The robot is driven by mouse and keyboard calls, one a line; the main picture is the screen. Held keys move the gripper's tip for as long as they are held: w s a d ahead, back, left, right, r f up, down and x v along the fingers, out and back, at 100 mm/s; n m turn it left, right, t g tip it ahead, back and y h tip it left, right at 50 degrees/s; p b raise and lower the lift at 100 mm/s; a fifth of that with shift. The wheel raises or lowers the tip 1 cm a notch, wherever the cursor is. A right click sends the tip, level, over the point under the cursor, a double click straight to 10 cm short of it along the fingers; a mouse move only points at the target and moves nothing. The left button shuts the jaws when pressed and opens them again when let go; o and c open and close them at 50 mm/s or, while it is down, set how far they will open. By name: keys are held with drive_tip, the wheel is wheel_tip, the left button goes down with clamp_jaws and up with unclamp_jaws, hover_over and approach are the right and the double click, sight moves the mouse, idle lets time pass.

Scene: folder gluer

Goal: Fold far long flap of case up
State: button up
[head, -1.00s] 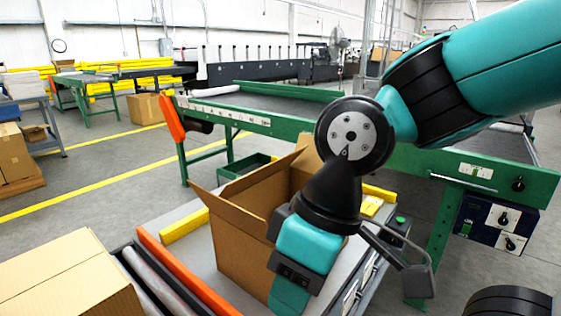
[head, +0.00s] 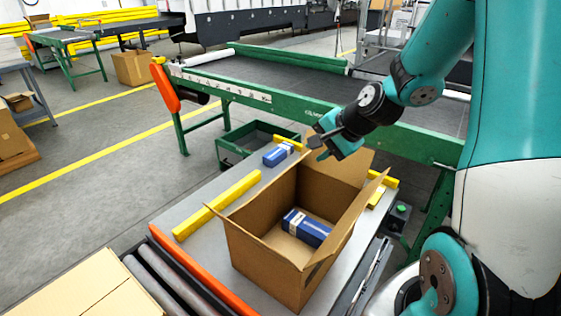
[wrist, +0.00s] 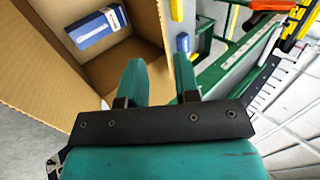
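The open brown case (head: 265,265) stands on the grey table, with a blue carton (head: 306,228) lying inside on its bottom. Its right flap (head: 345,228) stands up, leaning outward. Another flap (head: 357,163) rises at the far end, close to my gripper (head: 328,150). In the wrist view my gripper (wrist: 158,75) has its two teal fingers apart, with cardboard of the case (wrist: 148,62) showing between and beyond them. Whether they touch it, I cannot tell. The blue carton (wrist: 95,28) also shows there. The left long side's flap is not clearly visible.
Yellow bars (head: 218,205) flank the case on the table. Another blue carton (head: 278,155) lies behind it, near a green bin (head: 240,140). A green-framed conveyor (head: 260,95) runs behind. Rollers with an orange rail (head: 195,275) and flat cardboard (head: 80,285) lie at front left.

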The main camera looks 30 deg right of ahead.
drive_tip(key=p+x, duration=0.1)
drive_tip(key=x, duration=1.6)
drive_tip(key=shift+w+f, duration=0.15)
clamp_jaws()
